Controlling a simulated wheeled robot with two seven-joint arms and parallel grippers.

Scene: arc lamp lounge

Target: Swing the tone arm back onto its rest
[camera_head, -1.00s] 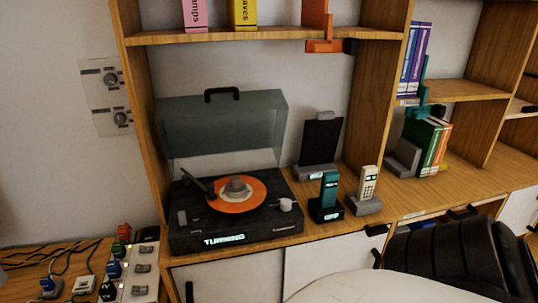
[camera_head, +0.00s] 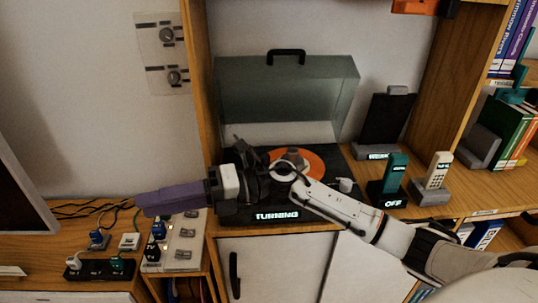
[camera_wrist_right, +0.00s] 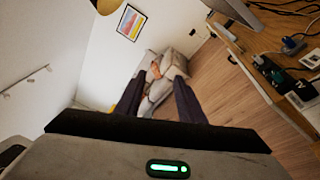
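The black turntable (camera_head: 338,163) sits on the shelf with its lid up and an orange record (camera_head: 313,164) on it. Its front reads "TURNING". A dark bar (camera_head: 243,146), seemingly the tone arm, shows at the deck's left. My right wrist hides much of it, so I cannot tell where its head lies. My right gripper (camera_head: 142,204) reaches across the turntable's front and points left, past the cabinet side. In the right wrist view its two dark fingers (camera_wrist_right: 159,88) stand apart with nothing between them. My left gripper is not in view.
Two handsets (camera_head: 396,172) (camera_head: 438,170) stand in docks right of the turntable; one dock reads "OFF". A dark panel (camera_head: 386,122) stands behind them. Wall switches (camera_head: 170,34) are upper left.

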